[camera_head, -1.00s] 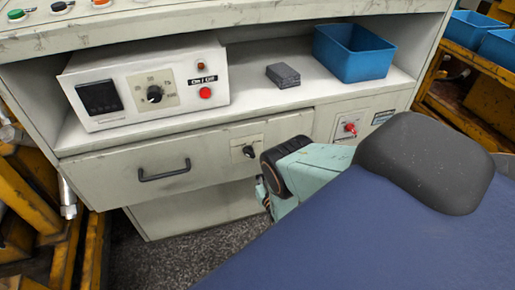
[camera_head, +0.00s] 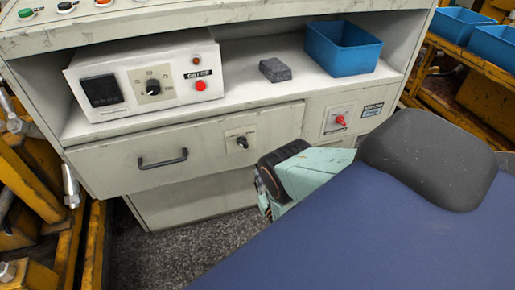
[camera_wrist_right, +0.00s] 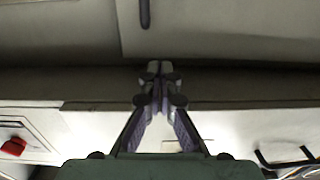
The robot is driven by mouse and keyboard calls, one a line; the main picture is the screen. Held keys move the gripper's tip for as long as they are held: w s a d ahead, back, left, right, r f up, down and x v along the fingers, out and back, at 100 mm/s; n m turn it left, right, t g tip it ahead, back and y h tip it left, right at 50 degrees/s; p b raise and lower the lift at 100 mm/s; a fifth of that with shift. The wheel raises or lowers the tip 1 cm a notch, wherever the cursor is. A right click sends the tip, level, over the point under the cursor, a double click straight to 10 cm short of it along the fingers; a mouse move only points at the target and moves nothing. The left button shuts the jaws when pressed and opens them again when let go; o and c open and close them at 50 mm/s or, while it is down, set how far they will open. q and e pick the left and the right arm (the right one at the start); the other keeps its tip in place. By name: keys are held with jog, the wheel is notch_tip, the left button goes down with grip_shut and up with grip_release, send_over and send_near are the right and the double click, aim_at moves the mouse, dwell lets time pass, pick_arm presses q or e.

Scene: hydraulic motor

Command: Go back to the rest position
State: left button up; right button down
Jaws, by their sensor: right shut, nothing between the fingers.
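My right arm comes in from the right in the head view, and its pale green link with a dark joint is in front of the cabinet's lower part. Only a small bit of the wrist end shows there, and its fingertips are hidden. In the right wrist view my right gripper (camera_wrist_right: 160,72) has its two fingers together at the tips, with nothing between them. Pale cabinet panels lie beyond it. My left gripper is not in view.
The pale cabinet (camera_head: 205,145) has a drawer with a dark handle (camera_head: 162,162). On its shelf are a control box (camera_head: 150,85), a grey block (camera_head: 275,70) and a blue bin (camera_head: 343,48). Yellow racks (camera_head: 35,170) stand at the left. Grey floor (camera_head: 170,250) is clear below.

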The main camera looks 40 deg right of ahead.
jog(key=v, duration=0.2)
jog(key=p+v, duration=0.1)
jog(key=v, duration=0.2)
jog(key=shift+s+a+f, duration=0.2)
jog(key=shift+a, duration=0.05)
